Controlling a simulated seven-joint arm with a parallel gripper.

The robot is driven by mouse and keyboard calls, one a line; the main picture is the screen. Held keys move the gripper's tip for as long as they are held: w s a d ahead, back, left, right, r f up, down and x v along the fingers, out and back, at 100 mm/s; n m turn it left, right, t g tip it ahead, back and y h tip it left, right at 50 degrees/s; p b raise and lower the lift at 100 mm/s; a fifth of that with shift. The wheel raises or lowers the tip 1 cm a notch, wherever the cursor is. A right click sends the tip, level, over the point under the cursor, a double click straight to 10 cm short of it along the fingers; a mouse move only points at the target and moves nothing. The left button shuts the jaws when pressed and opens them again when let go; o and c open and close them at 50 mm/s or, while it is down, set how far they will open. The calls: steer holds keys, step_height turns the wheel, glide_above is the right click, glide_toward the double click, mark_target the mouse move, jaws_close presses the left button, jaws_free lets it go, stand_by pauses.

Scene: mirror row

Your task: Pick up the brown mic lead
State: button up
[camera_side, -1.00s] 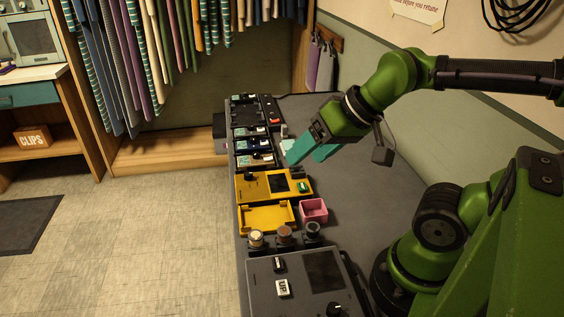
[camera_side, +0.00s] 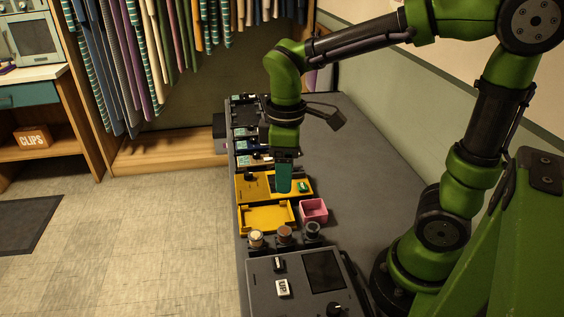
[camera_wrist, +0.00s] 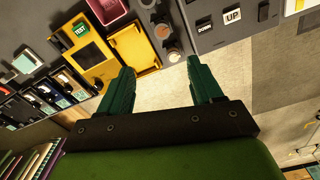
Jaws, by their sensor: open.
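The brown mic lead appears to be the brown-topped round plug (camera_side: 284,233), upright in the middle of a short row between a pale-topped plug (camera_side: 256,239) and a grey one (camera_side: 312,230). In the wrist view the brown plug (camera_wrist: 162,31) lies beyond the fingertips, with the pale plug (camera_wrist: 173,55) nearer. My gripper (camera_side: 284,188) points down in front of the yellow unit in the side view, apart from the plugs. Its teal fingers (camera_wrist: 160,66) are open and empty in the wrist view.
A yellow unit (camera_side: 254,187) and yellow tray (camera_side: 266,217) stand behind the plugs. A pink box (camera_side: 314,211) is at the right of the tray. A grey panel (camera_side: 290,265) with an UP switch lies in front. The bench is clear to the right.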

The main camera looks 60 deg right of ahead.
glide_above(284, 231)
steer(key=f, duration=1.1)
steer(key=shift+d+f, duration=0.25)
steer(key=shift+a+f, duration=0.2)
steer(key=shift+f, duration=2.5)
steer(key=c, duration=1.1)
steer(key=shift+r, duration=0.1)
